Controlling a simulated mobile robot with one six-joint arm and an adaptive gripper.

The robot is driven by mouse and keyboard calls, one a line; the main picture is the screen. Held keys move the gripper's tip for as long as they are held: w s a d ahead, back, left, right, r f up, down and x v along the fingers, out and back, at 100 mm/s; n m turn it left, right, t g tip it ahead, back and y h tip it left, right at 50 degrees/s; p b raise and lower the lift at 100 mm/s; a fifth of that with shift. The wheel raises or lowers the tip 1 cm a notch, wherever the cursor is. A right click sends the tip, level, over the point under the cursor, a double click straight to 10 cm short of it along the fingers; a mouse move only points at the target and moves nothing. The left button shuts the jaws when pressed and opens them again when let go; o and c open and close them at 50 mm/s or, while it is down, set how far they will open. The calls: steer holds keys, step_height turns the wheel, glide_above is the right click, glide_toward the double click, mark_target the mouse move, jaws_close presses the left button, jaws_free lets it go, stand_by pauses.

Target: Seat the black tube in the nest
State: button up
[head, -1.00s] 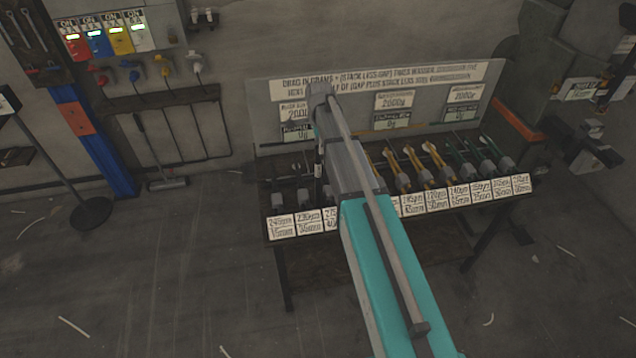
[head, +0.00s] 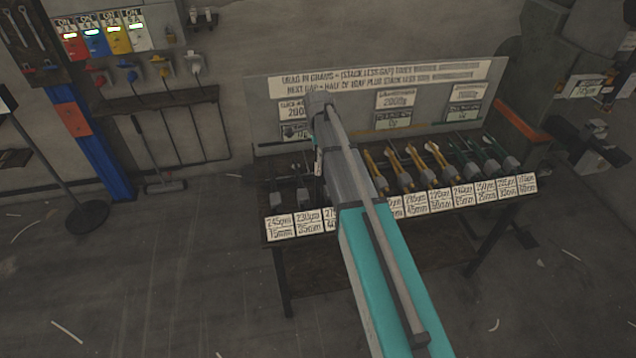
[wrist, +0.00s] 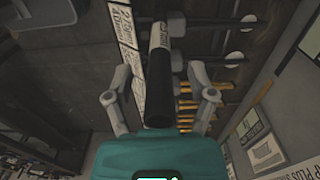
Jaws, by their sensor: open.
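In the wrist view a black tube (wrist: 158,85) with a pale upper end lies between the two fingers of my gripper (wrist: 161,92). The fingers are spread, with a gap visible on both sides of the tube. The lower end of the tube runs down to the teal housing of my gripper. In the head view my arm covers most of the gripper and the middle of the rack. I cannot single out the nest in either view.
A rack table (head: 375,240) holds dark, yellow and green tools in a row, with white number cards (head: 440,199) along its front edge. A sign board (head: 265,100) stands behind it. A blue post (head: 105,160) and a lamp-like stand (head: 88,215) are at left. The floor in front is open.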

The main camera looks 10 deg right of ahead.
stand_by(0.4)
jaws_close()
